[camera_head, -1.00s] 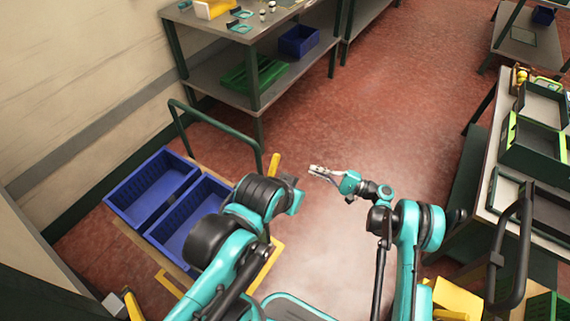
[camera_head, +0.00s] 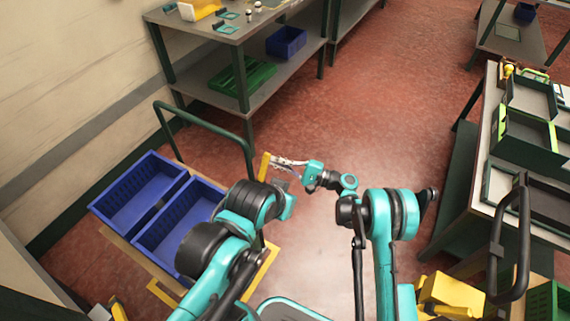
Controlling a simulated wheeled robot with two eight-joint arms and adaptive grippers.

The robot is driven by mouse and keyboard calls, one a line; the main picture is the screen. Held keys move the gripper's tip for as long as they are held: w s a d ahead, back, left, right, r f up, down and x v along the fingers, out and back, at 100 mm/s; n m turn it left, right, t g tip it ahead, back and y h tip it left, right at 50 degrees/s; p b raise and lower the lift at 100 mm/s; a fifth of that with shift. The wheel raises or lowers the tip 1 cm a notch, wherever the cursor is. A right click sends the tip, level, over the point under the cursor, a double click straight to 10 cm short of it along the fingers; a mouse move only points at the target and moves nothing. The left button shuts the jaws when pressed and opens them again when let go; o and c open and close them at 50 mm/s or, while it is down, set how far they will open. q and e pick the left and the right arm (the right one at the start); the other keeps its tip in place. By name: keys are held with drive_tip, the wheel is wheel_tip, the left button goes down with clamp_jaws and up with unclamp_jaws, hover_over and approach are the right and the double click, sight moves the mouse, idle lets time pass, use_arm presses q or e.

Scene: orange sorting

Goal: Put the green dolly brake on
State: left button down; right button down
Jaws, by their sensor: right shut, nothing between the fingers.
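The dolly has a dark green push handle (camera_head: 205,118) and a tan deck with yellow edging (camera_head: 150,262), at the left. A yellow lever (camera_head: 264,166), which looks like the brake, stands upright by the handle's right post. My right gripper (camera_head: 275,160) is shut and empty, with its fingertips pointing left at the lever's upper part. They look very close to it; I cannot tell whether they touch. My left arm is bent in front of the dolly, and its gripper is hidden behind its own links.
Two blue crates (camera_head: 128,184) (camera_head: 160,207) sit on the dolly. A grey shelf (camera_head: 195,75) with a green crate (camera_head: 243,76) and a blue bin (camera_head: 287,41) stands behind. A table with dark trays (camera_head: 533,97) is at the right. The red floor between is clear.

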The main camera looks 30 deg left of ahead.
drive_tip(key=shift+s+r, duration=0.2)
drive_tip(key=shift+s, duration=0.15)
drive_tip(key=shift+r, duration=0.1)
drive_tip(key=shift+s+r+n, duration=0.15)
drive_tip(key=shift+n, duration=0.65)
